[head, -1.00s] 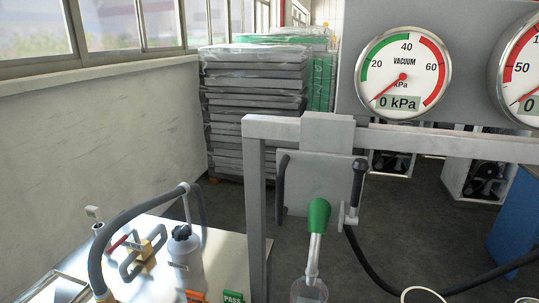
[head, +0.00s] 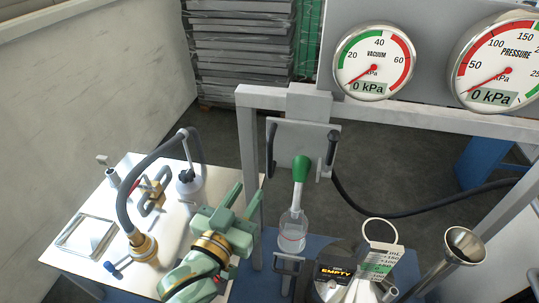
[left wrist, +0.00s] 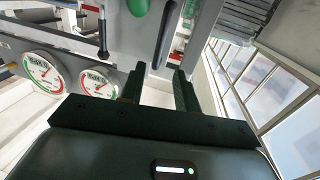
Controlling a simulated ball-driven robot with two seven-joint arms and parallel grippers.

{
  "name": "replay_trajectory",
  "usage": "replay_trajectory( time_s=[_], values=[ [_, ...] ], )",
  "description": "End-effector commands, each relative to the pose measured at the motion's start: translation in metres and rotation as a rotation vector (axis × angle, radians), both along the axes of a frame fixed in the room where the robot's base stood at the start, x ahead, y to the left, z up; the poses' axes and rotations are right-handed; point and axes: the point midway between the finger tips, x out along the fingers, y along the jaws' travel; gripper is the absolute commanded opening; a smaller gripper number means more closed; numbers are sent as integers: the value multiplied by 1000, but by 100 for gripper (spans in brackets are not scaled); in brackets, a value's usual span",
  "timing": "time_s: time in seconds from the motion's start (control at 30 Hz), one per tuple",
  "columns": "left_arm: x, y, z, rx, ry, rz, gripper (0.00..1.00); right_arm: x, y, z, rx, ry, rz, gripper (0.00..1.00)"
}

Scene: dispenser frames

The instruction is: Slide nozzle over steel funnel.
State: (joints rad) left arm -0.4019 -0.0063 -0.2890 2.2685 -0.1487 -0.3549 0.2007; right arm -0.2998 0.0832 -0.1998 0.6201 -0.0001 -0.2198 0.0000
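The nozzle (head: 301,170), with a green upper body and a pale spout, hangs on a grey sliding plate (head: 285,150) with a dark handle on each side. Its spout points down over a clear cup (head: 292,235). The steel funnel (head: 464,246) stands at the right, apart from the nozzle. My left gripper (head: 248,192) is left of and below the nozzle, open, touching nothing I can see. In the left wrist view its two fingers (left wrist: 160,88) are apart and empty, with a dark handle (left wrist: 165,35) and the green body (left wrist: 137,5) beyond. My right gripper is not in view.
A grey crossbar (head: 420,120) carries the plate, with vacuum (head: 375,62) and pressure (head: 497,68) gauges above. A black hose (head: 400,214) runs to the right. A white table (head: 130,180) with a hose and a bottle (head: 190,187) is left. A measuring jug (head: 378,255) stands between cup and funnel.

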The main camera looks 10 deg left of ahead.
Motion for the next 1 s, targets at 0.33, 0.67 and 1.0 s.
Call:
replay_trajectory(
  time_s=[0.33,0.67,1.0],
  values=[
    [87,-17,2,0,-1,0,32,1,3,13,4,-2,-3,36],
    [123,-24,0,0,2,0,32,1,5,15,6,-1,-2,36],
    [124,-24,0,0,2,0,12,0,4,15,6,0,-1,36]
  ],
)
